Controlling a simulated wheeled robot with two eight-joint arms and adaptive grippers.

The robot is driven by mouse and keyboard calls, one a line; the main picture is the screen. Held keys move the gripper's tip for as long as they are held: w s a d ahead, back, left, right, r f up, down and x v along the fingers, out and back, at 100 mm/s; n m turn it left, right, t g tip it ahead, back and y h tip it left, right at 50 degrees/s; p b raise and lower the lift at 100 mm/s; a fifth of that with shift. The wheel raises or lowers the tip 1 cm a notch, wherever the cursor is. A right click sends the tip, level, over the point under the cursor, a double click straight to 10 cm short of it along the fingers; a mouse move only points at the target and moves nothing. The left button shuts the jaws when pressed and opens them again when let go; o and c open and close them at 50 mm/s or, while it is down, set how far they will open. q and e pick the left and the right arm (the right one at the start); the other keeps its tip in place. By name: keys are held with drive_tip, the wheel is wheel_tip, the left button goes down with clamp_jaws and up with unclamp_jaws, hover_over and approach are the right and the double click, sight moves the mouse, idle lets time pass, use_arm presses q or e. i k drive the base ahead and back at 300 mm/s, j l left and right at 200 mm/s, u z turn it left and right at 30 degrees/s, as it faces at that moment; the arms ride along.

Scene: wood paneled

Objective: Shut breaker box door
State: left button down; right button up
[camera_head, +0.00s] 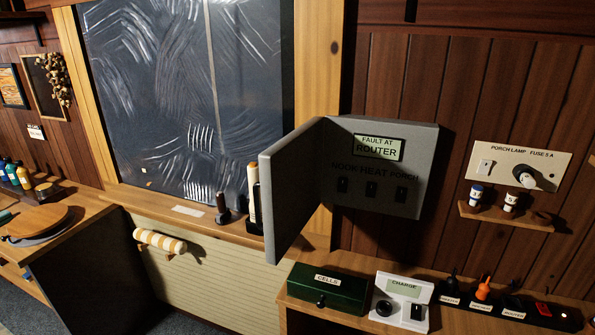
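The grey breaker box (412,143) is mounted on the wood-paneled wall right of the window. Its door (291,187) stands open, hinged at the box's left side and swung out toward me. Inside the box a label reads "FAULT AT ROUTER", above three black switches (371,189) marked with "NOOK", "HEAT" and "PORCH". Neither of my grippers shows in the head view.
Below the box, a shelf holds a green "CELLS" box (327,290), a white "CHARGE" unit (402,301) and a black labeled strip (507,306). A porch lamp fuse panel (519,165) is at right. Bottles stand on the sill behind the door's left edge.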

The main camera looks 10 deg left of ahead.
sight(290, 170)
drive_tip(key=i+j+z, duration=0.15)
drive_tip(key=j+z, duration=0.3)
drive_tip(key=j, duration=0.6)
drive_tip(key=j+z, duration=0.45)
drive_tip(key=j, duration=0.65)
